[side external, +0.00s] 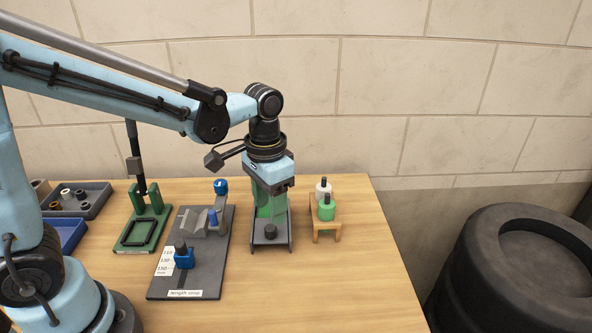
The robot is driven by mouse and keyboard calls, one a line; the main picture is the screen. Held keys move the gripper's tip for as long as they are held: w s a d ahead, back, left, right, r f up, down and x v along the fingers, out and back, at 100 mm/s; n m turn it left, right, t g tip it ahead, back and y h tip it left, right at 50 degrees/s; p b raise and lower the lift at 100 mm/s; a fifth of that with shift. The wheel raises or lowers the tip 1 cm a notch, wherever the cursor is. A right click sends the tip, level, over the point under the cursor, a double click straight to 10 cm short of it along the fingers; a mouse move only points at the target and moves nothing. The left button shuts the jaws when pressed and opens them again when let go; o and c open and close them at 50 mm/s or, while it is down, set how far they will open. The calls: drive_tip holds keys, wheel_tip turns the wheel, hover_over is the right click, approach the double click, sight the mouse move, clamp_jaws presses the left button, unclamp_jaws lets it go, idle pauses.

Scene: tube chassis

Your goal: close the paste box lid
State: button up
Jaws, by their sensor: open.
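What looks like the paste box (269,246) is a small dark grey tray with low side walls and a black knob or pot near its front. A green upright part (264,211) rises at its back; it looks like the raised lid, but my gripper hides much of it. My gripper (271,208) points down over the back of the box, in front of or around the green part. Its jaws are open. I cannot tell whether they touch the green part.
A grey length stop fixture (190,275) with blue clamps lies left of the box. Left of it are a green stand (133,243) and grey and blue bins. A wooden rack (326,228) with two capped bottles stands close on the right. The front right tabletop is clear.

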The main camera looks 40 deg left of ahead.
sight(271, 226)
drive_tip(key=shift+f, duration=2.65)
drive_tip(key=shift+c, duration=0.2)
clamp_jaws()
